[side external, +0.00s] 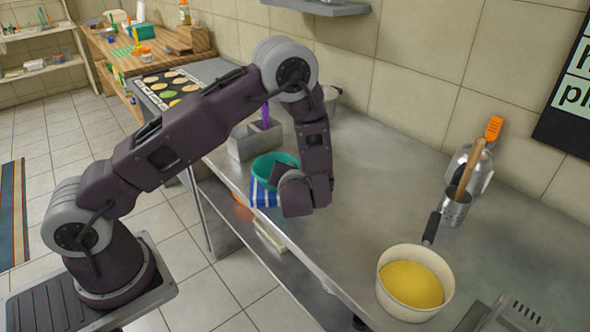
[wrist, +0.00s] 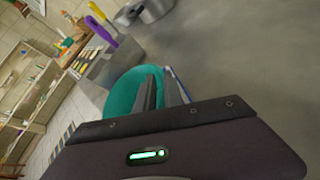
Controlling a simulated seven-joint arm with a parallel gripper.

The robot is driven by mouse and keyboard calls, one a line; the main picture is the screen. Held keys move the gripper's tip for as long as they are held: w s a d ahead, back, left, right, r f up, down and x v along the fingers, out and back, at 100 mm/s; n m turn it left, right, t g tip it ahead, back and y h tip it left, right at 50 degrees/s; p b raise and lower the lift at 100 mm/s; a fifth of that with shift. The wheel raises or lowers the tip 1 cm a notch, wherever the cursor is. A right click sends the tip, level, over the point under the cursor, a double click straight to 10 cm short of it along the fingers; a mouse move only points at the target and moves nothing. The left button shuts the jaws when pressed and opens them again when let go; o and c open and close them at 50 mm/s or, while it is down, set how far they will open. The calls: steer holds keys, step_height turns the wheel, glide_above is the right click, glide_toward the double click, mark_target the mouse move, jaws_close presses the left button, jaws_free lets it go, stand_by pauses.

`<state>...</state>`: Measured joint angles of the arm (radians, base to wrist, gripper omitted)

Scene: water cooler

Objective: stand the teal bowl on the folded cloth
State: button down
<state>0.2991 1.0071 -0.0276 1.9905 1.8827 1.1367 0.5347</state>
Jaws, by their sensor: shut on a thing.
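The teal bowl (side external: 265,166) is at the left end of the steel counter, partly hidden behind my wrist in the side external view. In the wrist view the bowl (wrist: 122,92) is at my fingertips. My gripper (wrist: 162,88) is shut on the bowl's rim; its fingers are mostly hidden by my wrist in the side external view. The folded cloth (side external: 262,195), blue with white stripes, shows just below the bowl at the counter's front edge. Whether the bowl touches the cloth cannot be told. A small blue-and-white strip of cloth (wrist: 177,83) shows beside my fingers.
A grey metal holder (side external: 243,146) with a purple-handled tool (side external: 265,115) stands close behind the bowl. A pan of yellow food (side external: 412,283) and a utensil canister (side external: 455,207) are at the right. The counter's middle is clear.

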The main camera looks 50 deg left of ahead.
steer(key=c, duration=1.5)
jaws_free()
steer(key=shift+f, duration=0.1)
steer(key=shift+o, duration=0.2)
steer(key=v, duration=1.2)
steer(key=s+a+r+n+g+h, duration=0.1)
steer(key=s+a+r+n+g, duration=0.2)
steer(key=s+r+n, duration=0.35)
steer(key=s+a+r+n+g+h, duration=0.1)
steer(key=s+a+r+n+g, duration=0.25)
steer(key=s+n, duration=0.55)
steer(key=s+d+r+n+t+h, duration=0.3)
steer(key=s+d+r+n+h, duration=0.4)
steer(key=d+n, duration=0.3)
steer(key=n+h, duration=0.1)
steer(key=n, duration=0.3)
steer(key=shift+d+r+n+t, duration=0.25)
steer(key=shift+d+n+t, duration=0.1)
steer(key=shift+d, duration=0.05)
